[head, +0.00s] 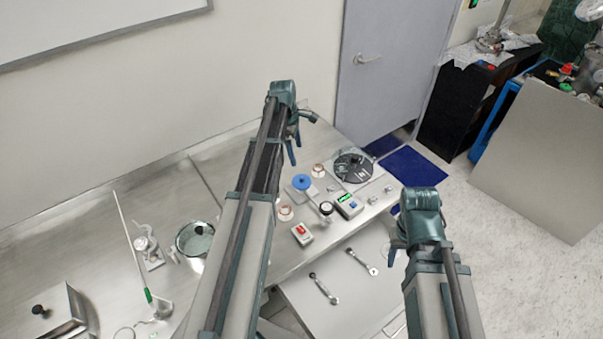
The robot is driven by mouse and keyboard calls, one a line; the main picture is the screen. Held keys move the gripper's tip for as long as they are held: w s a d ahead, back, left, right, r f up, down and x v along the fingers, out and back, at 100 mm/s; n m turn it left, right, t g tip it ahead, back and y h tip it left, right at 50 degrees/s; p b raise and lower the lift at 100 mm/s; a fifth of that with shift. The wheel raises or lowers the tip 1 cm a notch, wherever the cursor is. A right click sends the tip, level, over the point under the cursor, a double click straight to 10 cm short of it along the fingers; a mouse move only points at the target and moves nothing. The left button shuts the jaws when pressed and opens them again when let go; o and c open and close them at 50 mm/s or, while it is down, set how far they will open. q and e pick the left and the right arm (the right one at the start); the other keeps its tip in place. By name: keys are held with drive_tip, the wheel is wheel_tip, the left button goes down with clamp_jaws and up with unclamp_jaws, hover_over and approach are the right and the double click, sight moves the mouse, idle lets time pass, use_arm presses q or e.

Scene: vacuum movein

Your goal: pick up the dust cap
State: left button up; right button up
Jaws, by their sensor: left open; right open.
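A round blue piece (302,182) sits on the steel bench among small metal fittings. It could be the dust cap, but I cannot tell for sure at this size. My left gripper (295,146) is open and empty, above the bench behind and slightly left of the blue piece. My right gripper (394,252) is open and appears empty, to the right of the bench's front edge, and partly hidden by its own wrist.
On the steel bench (185,190) stand a black round device (353,167), a box with a green display (348,204), a red-buttoned box (302,234), copper-coloured rings (286,212) and a metal pot (195,239). Two wrenches (361,261) (323,288) lie on a lower light surface.

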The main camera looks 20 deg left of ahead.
sight(302, 178)
use_arm(q)
drive_tip(key=f+b, duration=0.4)
drive_tip(key=d+f+b, duration=0.1)
drive_tip(key=f+b, duration=0.8)
drive_tip(key=b, duration=0.1)
drive_tip(key=shift+w+d+f, duration=0.35)
drive_tip(key=shift+w, duration=0.05)
drive_tip(key=shift+r, duration=0.1)
drive_tip(key=shift+c, duration=0.2)
drive_tip(key=c, duration=1.1)
drive_tip(key=shift+r+p, duration=0.15)
drive_tip(key=shift+p, duration=0.15)
